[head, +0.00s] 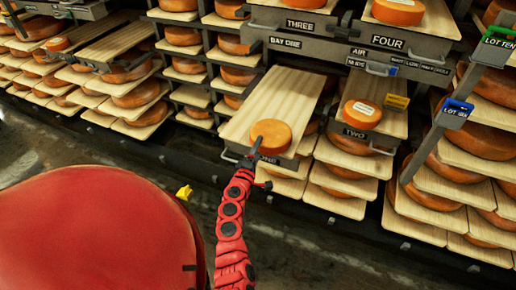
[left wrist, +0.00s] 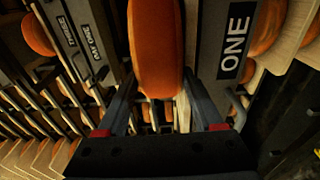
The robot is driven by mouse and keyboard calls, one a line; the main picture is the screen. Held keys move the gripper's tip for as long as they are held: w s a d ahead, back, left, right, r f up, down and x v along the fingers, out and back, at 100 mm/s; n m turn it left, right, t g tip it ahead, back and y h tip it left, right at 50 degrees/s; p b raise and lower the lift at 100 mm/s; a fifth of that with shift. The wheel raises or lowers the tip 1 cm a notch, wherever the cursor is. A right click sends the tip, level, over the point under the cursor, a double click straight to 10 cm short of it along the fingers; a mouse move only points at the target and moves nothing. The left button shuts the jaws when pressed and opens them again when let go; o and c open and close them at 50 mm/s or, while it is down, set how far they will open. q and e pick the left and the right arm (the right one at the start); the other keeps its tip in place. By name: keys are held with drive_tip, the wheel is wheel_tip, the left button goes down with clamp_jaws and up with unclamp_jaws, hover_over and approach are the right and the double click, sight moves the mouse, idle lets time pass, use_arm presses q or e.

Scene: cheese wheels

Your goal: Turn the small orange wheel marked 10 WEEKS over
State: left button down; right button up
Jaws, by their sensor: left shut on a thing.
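A small orange wheel (head: 271,136) is at the front end of the pale board on the shelf marked ONE. No marking can be read on the side that shows. My left gripper (head: 257,147) reaches it from the front and is shut on it. In the left wrist view the wheel (left wrist: 156,48) stands edge-on between the two dark fingers (left wrist: 160,105). I cannot tell whether it touches the board or is a little above it. My right gripper is not in view.
Board ONE (head: 284,92) is bare behind the wheel. On the shelf marked TWO, to the right, sits another small orange wheel (head: 361,114) with a pale label, too small to read. Shelves THREE and FOUR (head: 388,42) stand above. Racks of larger wheels fill both sides.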

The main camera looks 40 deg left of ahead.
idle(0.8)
use_arm(q)
unclamp_jaws()
drive_tip(key=shift+f, duration=0.15)
drive_tip(key=shift+s+b, duration=0.15)
drive_tip(key=shift+b, duration=0.15)
drive_tip(key=b+v, duration=0.3)
drive_tip(key=v, duration=1.4)
